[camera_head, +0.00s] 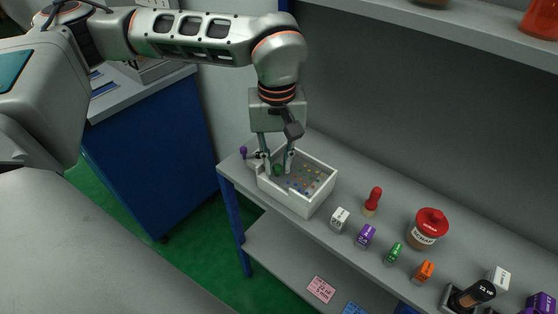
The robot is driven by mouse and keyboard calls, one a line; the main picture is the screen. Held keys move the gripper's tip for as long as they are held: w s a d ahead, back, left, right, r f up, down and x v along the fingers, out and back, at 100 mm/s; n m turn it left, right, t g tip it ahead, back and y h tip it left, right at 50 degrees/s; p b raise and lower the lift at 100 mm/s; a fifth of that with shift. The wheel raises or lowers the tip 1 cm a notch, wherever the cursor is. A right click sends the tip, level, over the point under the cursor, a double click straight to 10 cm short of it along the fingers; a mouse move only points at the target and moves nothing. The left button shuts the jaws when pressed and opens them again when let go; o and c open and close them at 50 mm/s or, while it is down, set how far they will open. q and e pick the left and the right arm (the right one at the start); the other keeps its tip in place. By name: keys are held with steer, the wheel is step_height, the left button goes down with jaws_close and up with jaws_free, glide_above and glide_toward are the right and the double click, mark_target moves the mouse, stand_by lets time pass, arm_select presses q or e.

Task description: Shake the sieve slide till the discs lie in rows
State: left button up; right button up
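A white open box (315,197), which I take to be the sieve slide, stands at the left end of the shelf. Many small coloured discs (307,180) lie scattered on its grey floor, not in clear rows. My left gripper (277,168) points down over the box's left end. Its two fingers are apart, with a small green knob (277,171) between them. Whether they touch the knob is too small to tell, but a gap seems to show. A purple knob (243,150) stands just left of the box. My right gripper is out of view.
Along the shelf (345,255) right of the box stand a red-topped stamp-like piece (373,200), several small labelled blocks, a red-lidded jar (429,227) and a dark cylinder (474,293). A blue cabinet (155,160) stands at left. An upper shelf overhangs at top right.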

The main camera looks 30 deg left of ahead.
arm_select(q)
steer(key=shift+o, duration=0.6)
steer(key=shift+r, duration=0.1)
step_height(320, 180, up, 12)
